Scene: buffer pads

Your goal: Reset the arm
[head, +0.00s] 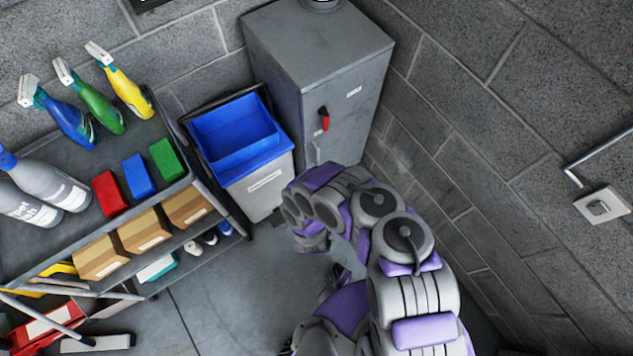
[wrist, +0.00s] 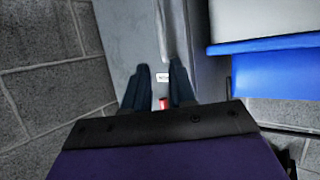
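My arm reaches forward and shows at the lower middle of the head view, bent, in front of a grey cabinet (head: 320,60). My gripper (wrist: 158,72) shows in the wrist view with two dark fingers apart and nothing held between them. The cabinet's red handle (head: 324,118) shows in the head view. The red handle also shows low between the fingers in the wrist view (wrist: 164,103). I cannot make out the fingers clearly in the head view.
A blue bin (head: 235,130) stands beside the cabinet. A cart (head: 60,235) at left holds spray bottles, red (head: 110,192), blue (head: 139,175) and green (head: 167,159) blocks, and cardboard boxes (head: 145,228). A block wall (head: 520,120) closes the right side. Some floor (head: 235,305) is clear.

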